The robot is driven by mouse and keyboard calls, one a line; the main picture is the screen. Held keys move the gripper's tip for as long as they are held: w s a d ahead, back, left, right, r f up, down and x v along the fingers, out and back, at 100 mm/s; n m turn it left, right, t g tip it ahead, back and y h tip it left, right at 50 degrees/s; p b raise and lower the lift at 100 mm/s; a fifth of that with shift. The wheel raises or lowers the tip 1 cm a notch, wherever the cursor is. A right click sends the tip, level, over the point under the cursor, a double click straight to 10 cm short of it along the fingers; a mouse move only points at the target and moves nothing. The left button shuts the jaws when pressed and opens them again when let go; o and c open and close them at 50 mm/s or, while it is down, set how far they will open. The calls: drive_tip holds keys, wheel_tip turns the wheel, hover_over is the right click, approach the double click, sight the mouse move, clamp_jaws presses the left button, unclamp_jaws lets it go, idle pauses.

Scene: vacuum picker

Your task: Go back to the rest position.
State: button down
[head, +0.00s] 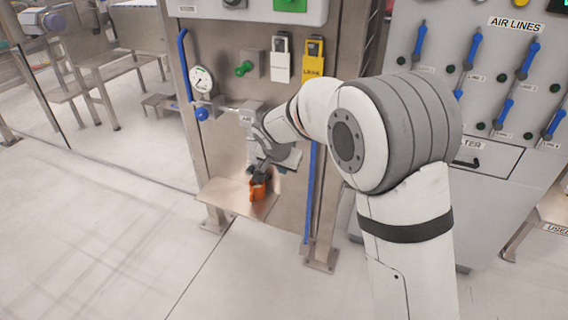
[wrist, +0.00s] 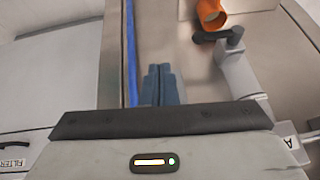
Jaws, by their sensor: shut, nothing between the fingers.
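My gripper (wrist: 160,84) is shut and empty in the wrist view, its two blue-grey fingers side by side. In the head view my wrist hangs in front of the steel panel (head: 226,150), above the small shelf (head: 222,195); the fingertips are hard to make out there. An orange fitting (head: 257,189) is at the shelf, below my wrist. It also shows at the top of the wrist view (wrist: 211,14), apart from my fingers.
A blue hose (head: 312,190) runs down the panel's right edge, close beside my fingers in the wrist view. A gauge (head: 202,79), a green knob (head: 243,69) and a yellow tag (head: 313,62) are on the panel.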

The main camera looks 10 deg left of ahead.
drive_tip(key=s+d+r+g+p, duration=0.1)
drive_tip(key=s+d+r+p, duration=0.3)
drive_tip(key=d+r+p, duration=0.3)
drive_tip(key=s+d+r+n+p, duration=0.1)
drive_tip(key=s+d+r+p, duration=0.4)
drive_tip(key=r, duration=0.5)
drive_tip(key=s+d+r+g+p, duration=0.1)
drive_tip(key=s+d+r+p, duration=0.2)
drive_tip(key=d+r+p, duration=0.35)
drive_tip(key=s+d+r+p, duration=0.5)
drive_tip(key=s+r+p, duration=0.1)
drive_tip(key=s, duration=0.3)
drive_tip(key=s+d+r+n+g+p, duration=0.1)
drive_tip(key=s+d+r+p, duration=0.4)
drive_tip(key=s+r, duration=0.3)
drive_tip(key=shift+s+d+r+n+p, duration=0.25)
drive_tip(key=shift+s+p, duration=0.3)
drive_tip(key=shift+p, duration=0.35)
